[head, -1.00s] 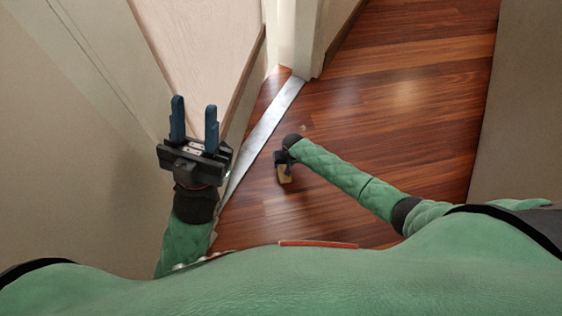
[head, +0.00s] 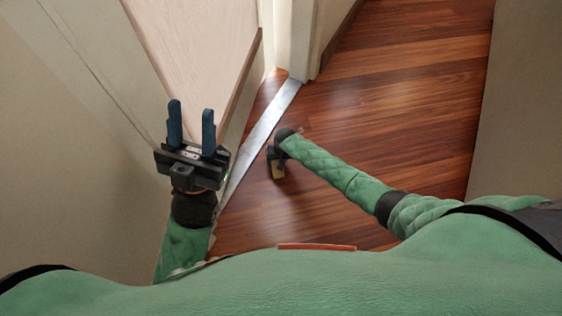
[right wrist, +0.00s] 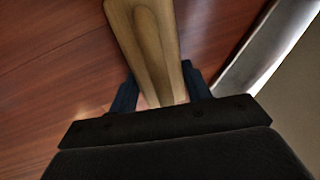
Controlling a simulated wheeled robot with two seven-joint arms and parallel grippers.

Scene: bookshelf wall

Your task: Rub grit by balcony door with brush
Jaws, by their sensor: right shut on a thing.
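My right gripper (head: 273,158) is low over the wooden floor, just right of the metal threshold strip (head: 262,130). It is shut on the wooden brush (head: 278,173). In the right wrist view the brush's pale wooden body (right wrist: 148,45) runs up between the two blue fingers (right wrist: 158,92). Its bristles are hidden. A tiny pale speck (head: 300,129) shows beside my right wrist; I cannot tell whether it is grit. My left gripper (head: 191,122) is open and empty, raised at the left with its fingers pointing up the picture.
A pale door panel (head: 195,45) stands at the upper left, beside a white frame post (head: 294,35). A beige wall (head: 525,110) closes the right side. The wooden floor (head: 410,90) between is clear. The metal strip (right wrist: 262,50) also shows in the right wrist view.

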